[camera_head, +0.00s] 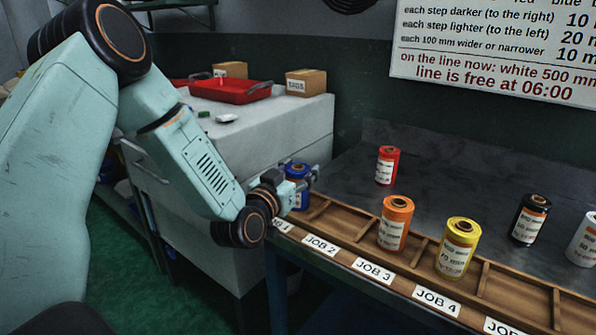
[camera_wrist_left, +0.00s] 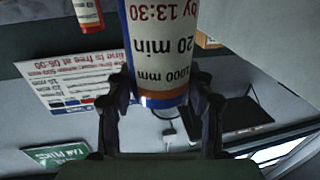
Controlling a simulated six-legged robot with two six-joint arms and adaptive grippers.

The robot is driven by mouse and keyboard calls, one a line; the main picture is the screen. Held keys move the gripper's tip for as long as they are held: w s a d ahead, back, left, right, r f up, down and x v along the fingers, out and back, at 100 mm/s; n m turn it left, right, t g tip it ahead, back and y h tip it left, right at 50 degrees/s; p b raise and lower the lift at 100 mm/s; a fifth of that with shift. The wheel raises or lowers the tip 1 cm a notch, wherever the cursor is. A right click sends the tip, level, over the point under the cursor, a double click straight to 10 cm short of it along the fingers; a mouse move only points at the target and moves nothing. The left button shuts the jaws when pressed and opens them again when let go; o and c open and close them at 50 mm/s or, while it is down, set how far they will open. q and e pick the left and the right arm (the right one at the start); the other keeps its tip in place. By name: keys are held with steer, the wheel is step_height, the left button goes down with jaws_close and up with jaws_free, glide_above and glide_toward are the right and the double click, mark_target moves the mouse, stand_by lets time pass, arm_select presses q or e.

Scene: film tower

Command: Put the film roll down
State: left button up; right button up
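My left gripper (camera_head: 305,185) is at the left end of the wooden rack (camera_head: 345,222), around a blue film roll (camera_head: 297,172). In the left wrist view the fingers (camera_wrist_left: 163,105) press on both sides of the blue-edged roll (camera_wrist_left: 165,45), whose label reads 1000 mm, 20 min, by 13:30. The roll looks upright near the JOB 1 slot; whether its base touches the rack is hidden. An orange roll (camera_head: 395,222) stands behind the JOB 3 label, and a yellow roll (camera_head: 457,247) behind JOB 4. The JOB 2 slot looks empty. My right gripper is not in view.
On the dark table (camera_head: 450,185) behind the rack stand a red roll (camera_head: 387,165), a black roll (camera_head: 529,220) and a white roll (camera_head: 583,241). A grey cabinet (camera_head: 270,125) with a red tray (camera_head: 232,91) and small boxes stands left. A sign (camera_head: 500,45) hangs above.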

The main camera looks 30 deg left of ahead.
arm_select(q)
steer(key=o, duration=0.3)
steer(key=shift+w, duration=0.1)
steer(key=shift+o, duration=0.2)
